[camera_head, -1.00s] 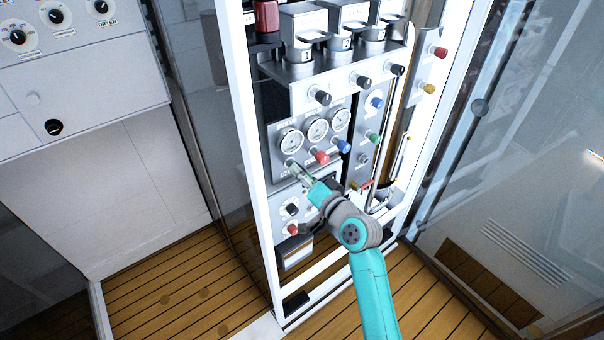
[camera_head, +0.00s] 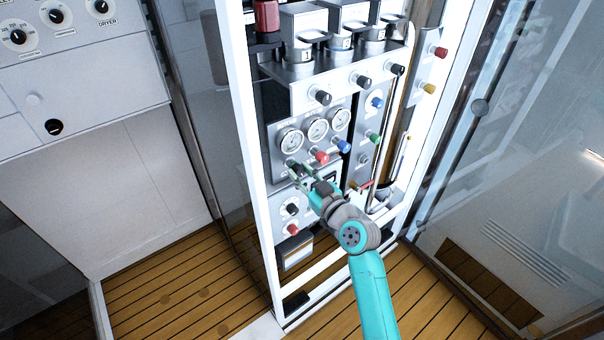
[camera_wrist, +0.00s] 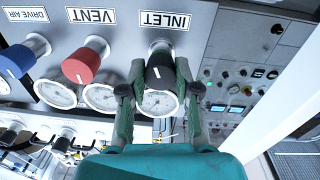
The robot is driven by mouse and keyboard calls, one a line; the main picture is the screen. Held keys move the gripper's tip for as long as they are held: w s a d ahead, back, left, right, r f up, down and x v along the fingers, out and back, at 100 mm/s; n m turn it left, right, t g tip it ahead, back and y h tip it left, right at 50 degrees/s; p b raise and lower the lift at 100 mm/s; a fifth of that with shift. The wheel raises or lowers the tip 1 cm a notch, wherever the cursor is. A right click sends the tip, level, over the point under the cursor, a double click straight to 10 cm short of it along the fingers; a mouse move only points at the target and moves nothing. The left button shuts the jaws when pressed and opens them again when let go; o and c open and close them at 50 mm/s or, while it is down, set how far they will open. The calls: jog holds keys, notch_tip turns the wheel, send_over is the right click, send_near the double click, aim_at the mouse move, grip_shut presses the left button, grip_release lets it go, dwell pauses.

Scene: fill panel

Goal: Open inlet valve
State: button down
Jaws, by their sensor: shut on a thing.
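The inlet valve knob (camera_wrist: 160,74) is black with a white mark on its face. It sits beside the INLET label (camera_wrist: 165,20), which appears upside down in the wrist view. My gripper (camera_wrist: 161,78) has one finger on each side of the knob and is shut on it. In the head view my gripper (camera_head: 298,172) reaches the panel below the left gauge (camera_head: 290,140), and its fingers mostly hide the knob.
The red VENT knob (camera_wrist: 82,66) and blue DRIVE AIR knob (camera_wrist: 20,55) stick out close beside my gripper. Round gauges (camera_head: 317,129) sit on the same panel. The white frame post (camera_head: 243,170) stands left of it.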

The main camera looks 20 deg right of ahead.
jog(key=n, duration=0.4)
jog(key=shift+f+n, duration=0.2)
jog(key=shift+n, duration=0.1)
jog(key=shift+n+y, duration=0.3)
jog(key=shift+n, duration=1.7)
jog(key=c, duration=0.8)
grip_release()
jog(key=shift+r, duration=0.1)
jog(key=shift+s+d, duration=0.1)
jog(key=v, duration=1.1)
jog(key=shift+s+d, duration=0.1)
jog(key=shift+s, duration=0.3)
